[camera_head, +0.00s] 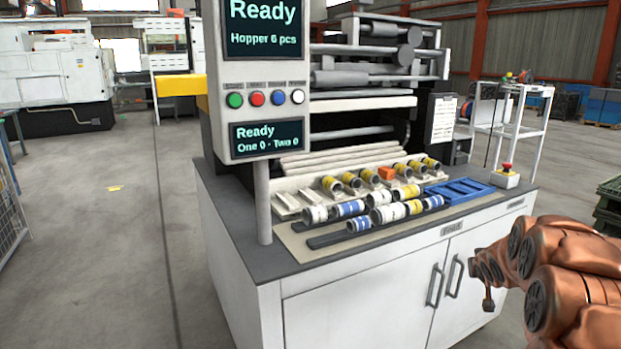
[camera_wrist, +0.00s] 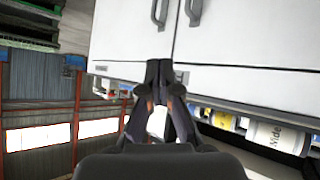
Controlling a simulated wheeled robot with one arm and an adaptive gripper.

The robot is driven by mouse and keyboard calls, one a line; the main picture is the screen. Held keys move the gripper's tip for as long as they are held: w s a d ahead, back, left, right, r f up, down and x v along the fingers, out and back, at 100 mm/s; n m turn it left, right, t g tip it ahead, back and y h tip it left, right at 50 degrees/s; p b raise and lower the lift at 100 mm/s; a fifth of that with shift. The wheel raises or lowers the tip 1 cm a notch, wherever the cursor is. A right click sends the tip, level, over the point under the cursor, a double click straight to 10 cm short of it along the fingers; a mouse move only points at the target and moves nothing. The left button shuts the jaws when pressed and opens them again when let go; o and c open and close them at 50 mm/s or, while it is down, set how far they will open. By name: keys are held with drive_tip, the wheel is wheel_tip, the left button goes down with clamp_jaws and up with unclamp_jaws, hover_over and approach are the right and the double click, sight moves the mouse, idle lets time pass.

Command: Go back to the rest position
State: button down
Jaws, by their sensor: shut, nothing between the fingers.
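My gripper (camera_wrist: 160,68) is shut and empty in the wrist view, its dark fingertips together in front of the white cabinet doors. In the head view my copper-coloured arm is folded at the lower right, beside the cabinet's right front corner, and my gripper's fingers cannot be made out clearly there. The wrist view looks upside down. Several cylinders show at its lower right, one of them a white cylinder (camera_wrist: 275,136) with lettering.
The loader cabinet (camera_head: 360,310) carries white, yellow and blue cylinders, a blue tray (camera_head: 459,191) and a red stop button (camera_head: 507,167). A control panel (camera_head: 262,80) reads "Ready". Green crates (camera_head: 609,205) stand at the right edge. The floor at left is largely clear.

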drive_tip(key=s+a+n+g+y, duration=0.1)
drive_tip(key=s+a+g, duration=0.3)
drive_tip(key=s+a, duration=0.95)
drive_tip(key=s+a+r+g+y, duration=0.15)
drive_tip(key=s+a+g, duration=0.35)
drive_tip(key=s, duration=1.7)
drive_tip(key=s+a+n+g+y, duration=0.1)
drive_tip(key=s+a+g, duration=0.3)
drive_tip(key=s+a, duration=0.95)
drive_tip(key=s+d+r+p, duration=0.1)
drive_tip(key=d+r+p, duration=0.1)
drive_tip(key=r+p, duration=0.5)
drive_tip(key=s+d+r+t+p, duration=0.1)
drive_tip(key=s+d+r+p, duration=0.1)
drive_tip(key=r+p, duration=0.6)
drive_tip(key=shift+d+r, duration=0.25)
drive_tip(key=shift+r, duration=0.35)
